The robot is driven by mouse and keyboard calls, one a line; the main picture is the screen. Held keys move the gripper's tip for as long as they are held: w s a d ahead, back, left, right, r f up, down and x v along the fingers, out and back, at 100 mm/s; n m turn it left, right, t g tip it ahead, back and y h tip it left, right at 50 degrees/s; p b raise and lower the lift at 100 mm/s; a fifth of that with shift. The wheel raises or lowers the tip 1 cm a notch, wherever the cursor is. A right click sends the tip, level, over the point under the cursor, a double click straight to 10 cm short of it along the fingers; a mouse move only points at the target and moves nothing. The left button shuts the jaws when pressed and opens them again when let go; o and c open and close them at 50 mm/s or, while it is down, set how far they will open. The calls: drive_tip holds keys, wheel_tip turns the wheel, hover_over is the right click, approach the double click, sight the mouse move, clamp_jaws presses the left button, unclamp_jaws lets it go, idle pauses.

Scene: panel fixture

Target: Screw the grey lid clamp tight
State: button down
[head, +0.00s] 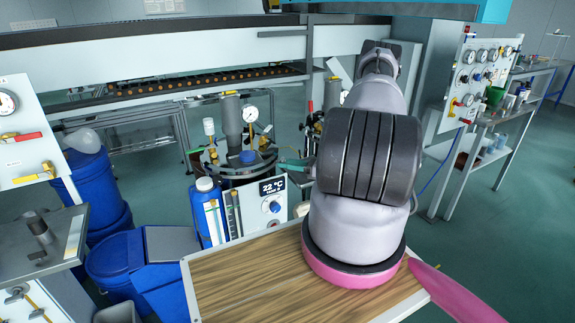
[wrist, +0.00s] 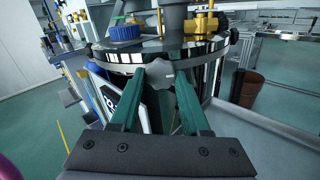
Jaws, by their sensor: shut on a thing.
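The grey lid clamp (wrist: 160,74) is a lobed knob at the rim of the round metal lid, in the middle of the wrist view. My gripper (wrist: 161,78) has its two green fingers on either side of the knob and is shut on it. In the head view my gripper (head: 291,164) reaches the vessel's right side from the right, and my arm hides part of it. The knob is too small to make out there. The vessel (head: 243,172) carries a blue cap, a gauge and a grey column on its lid.
The blue cap (wrist: 125,33) and brass fittings (wrist: 203,22) stand on the lid close above the fingers. A control box (head: 262,207) with a 22 °C display and a blue bottle (head: 208,212) stand in front of the vessel. A wooden-topped surface (head: 245,275) lies below my arm.

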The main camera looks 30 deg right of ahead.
drive_tip(key=shift+c, duration=1.9)
unclamp_jaws()
drive_tip(key=v, duration=1.1)
